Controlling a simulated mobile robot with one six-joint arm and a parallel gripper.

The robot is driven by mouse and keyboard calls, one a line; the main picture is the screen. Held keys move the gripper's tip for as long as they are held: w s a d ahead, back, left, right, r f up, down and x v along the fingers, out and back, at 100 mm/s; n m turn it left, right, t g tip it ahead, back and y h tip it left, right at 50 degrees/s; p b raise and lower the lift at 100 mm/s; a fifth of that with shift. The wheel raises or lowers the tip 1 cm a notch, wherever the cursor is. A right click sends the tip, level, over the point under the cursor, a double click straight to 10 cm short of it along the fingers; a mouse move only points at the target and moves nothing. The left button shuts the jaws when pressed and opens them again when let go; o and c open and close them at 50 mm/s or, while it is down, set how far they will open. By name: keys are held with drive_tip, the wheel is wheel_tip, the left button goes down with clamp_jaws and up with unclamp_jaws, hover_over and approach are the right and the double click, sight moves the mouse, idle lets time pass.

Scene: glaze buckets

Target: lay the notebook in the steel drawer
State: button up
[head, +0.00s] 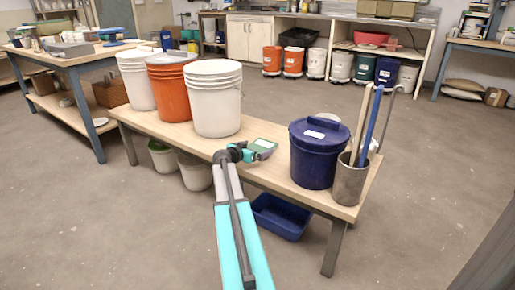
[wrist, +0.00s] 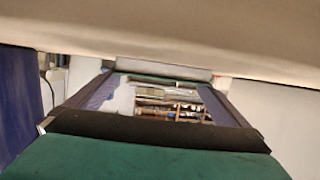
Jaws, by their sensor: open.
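A small green item with a pale patch, which looks like the notebook (head: 264,146), is on the plank bench between the white bucket and the blue bucket. My gripper (head: 248,153) is open at its left end, low over the bench; I cannot tell whether they touch. In the wrist view, my gripper's two sides (wrist: 163,92) stand apart with a gap between them. A thin grey and green strip crosses the far end of that gap; I cannot tell if it is the notebook's edge. I cannot make out a steel drawer in either view.
A white bucket (head: 216,100) stands left of my gripper, with an orange bucket (head: 172,92) beside it. A lidded blue bucket (head: 313,158) and a steel pot (head: 349,180) of tools stand to the right. A blue tub (head: 281,217) is under the bench. The floor behind is open.

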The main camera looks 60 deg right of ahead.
drive_tip(key=p+v, duration=0.2)
drive_tip(key=v, duration=0.7)
drive_tip(key=shift+a+r, duration=0.1)
drive_tip(key=shift+r, duration=0.05)
drive_tip(key=shift+a+r, duration=0.1)
drive_tip(key=shift+a, duration=0.35)
drive_tip(key=shift+a+p, duration=0.15)
drive_tip(key=shift+p, duration=0.15)
